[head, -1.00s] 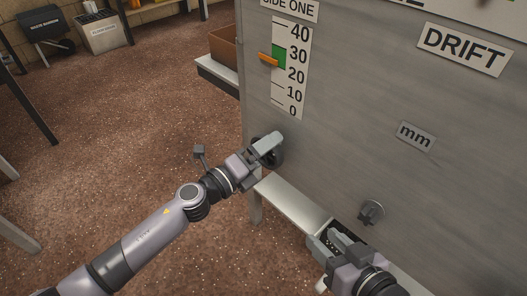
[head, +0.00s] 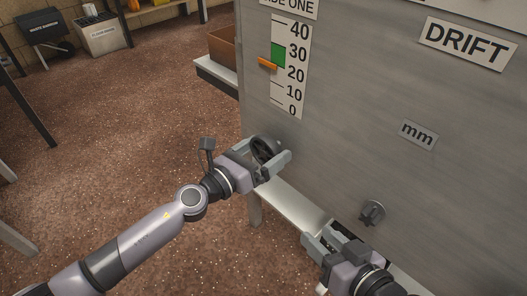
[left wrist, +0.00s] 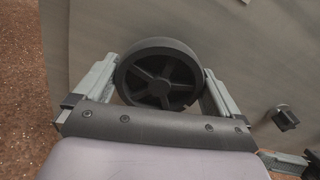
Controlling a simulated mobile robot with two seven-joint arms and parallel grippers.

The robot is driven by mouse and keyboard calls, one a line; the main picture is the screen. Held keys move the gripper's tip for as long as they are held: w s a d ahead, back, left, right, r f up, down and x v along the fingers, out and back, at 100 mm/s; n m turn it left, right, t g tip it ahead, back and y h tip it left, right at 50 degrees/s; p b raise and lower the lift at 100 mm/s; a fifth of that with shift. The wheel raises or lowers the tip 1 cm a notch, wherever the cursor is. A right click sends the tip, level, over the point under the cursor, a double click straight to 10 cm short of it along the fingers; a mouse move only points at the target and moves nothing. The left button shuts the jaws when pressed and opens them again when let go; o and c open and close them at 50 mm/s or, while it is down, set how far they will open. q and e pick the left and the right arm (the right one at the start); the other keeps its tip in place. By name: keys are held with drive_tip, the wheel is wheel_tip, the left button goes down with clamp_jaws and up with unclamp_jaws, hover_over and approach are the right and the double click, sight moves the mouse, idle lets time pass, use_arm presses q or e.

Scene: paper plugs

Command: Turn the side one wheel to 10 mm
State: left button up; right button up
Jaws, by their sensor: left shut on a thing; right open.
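The dark spoked side one wheel (head: 263,148) is on the grey machine panel, below the side one scale (head: 292,90). The scale reads 0 to 40, with a green band (head: 278,53) near 30. Its orange pointer (head: 267,63) stands between 20 and 30. My left gripper (head: 272,155) is shut on the wheel, one finger on each side of the rim. In the left wrist view the wheel (left wrist: 160,78) sits between the two fingers (left wrist: 158,92). My right gripper (head: 335,240) is open and empty, low in front of the panel, left of and below a small dark knob (head: 371,213).
A pale ledge (head: 290,208) runs along the panel's foot. A brown box (head: 222,45) stands on a shelf behind the panel's left edge. Signs reading DRIFT (head: 466,43) and mm (head: 418,134) are on the panel. The brown floor at left is mostly open.

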use_arm(q)
drive_tip(key=shift+m, duration=1.1)
drive_tip(key=o, duration=0.6)
drive_tip(key=shift+v, duration=3.6)
